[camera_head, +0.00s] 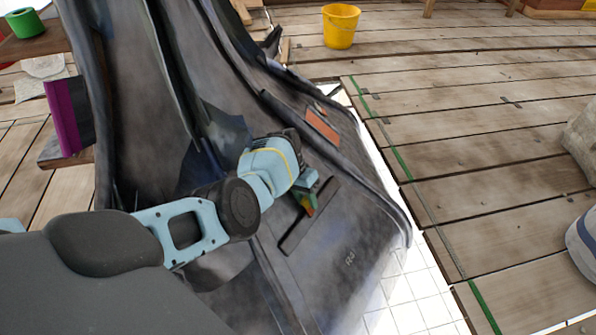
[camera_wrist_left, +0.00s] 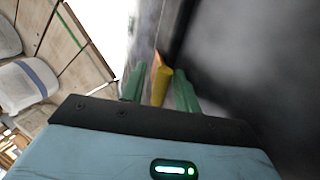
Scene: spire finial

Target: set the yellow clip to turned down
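The yellow clip (camera_head: 309,209) is small and sits at a dark strip (camera_head: 294,236) on the dark grey spire surface. My left gripper (camera_head: 306,199) is down at the strip and partly hides the clip. In the left wrist view, the yellow clip (camera_wrist_left: 162,87) stands between the two green fingertips of my left gripper (camera_wrist_left: 160,88). A gap shows between the clip and the left-hand finger; the right-hand finger looks close to it, and I cannot tell if it touches. An orange part shows just beyond the clip. My right gripper is not in view.
The spire's dark folded body (camera_head: 370,240) fills the middle. An orange patch (camera_head: 322,126) lies on it above the clip. Plank flooring (camera_head: 480,150) spreads right, with a yellow bucket (camera_head: 340,27) at the back. A purple-sided object (camera_head: 66,117) and a green roll (camera_head: 24,22) are left.

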